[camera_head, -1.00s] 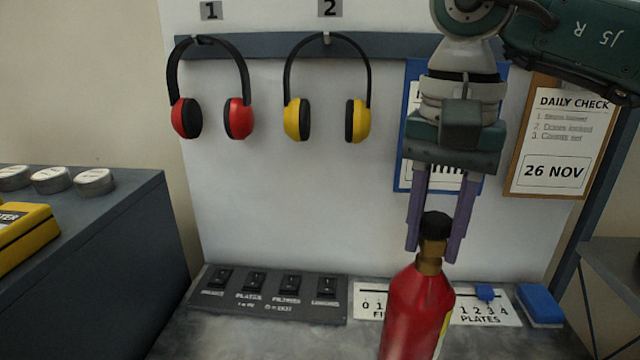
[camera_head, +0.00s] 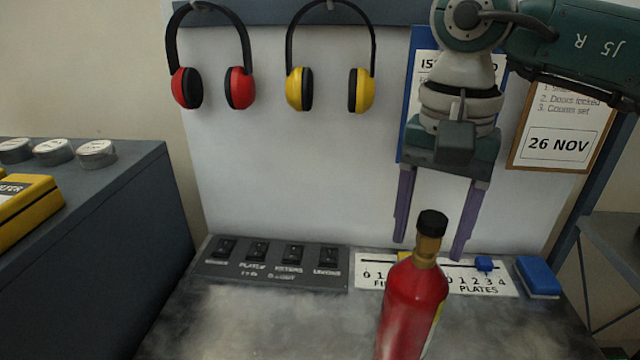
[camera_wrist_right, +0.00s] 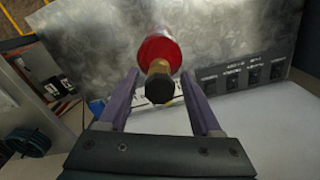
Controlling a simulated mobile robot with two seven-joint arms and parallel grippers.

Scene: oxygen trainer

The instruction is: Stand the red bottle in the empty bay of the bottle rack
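The red bottle (camera_head: 410,308) has a brass-coloured neck and a black cap. In the head view it looks roughly upright at the lower right, and its base is cut off, so I cannot tell what it stands on. My right gripper (camera_head: 430,248) points down with its purple fingers spread. One finger is on each side of the bottle's neck, with a gap visible. The right wrist view shows the bottle (camera_wrist_right: 157,52) between the open fingers, cap towards the camera. I cannot make out the bottle rack or its bay. My left gripper is not in view.
A grey worktop (camera_head: 250,318) with a switch panel (camera_head: 272,264) lies behind and left of the bottle. A scale card (camera_head: 500,280) and a blue block (camera_head: 538,277) are at the back right. Red (camera_head: 240,87) and yellow (camera_head: 300,89) ear defenders hang on the back board.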

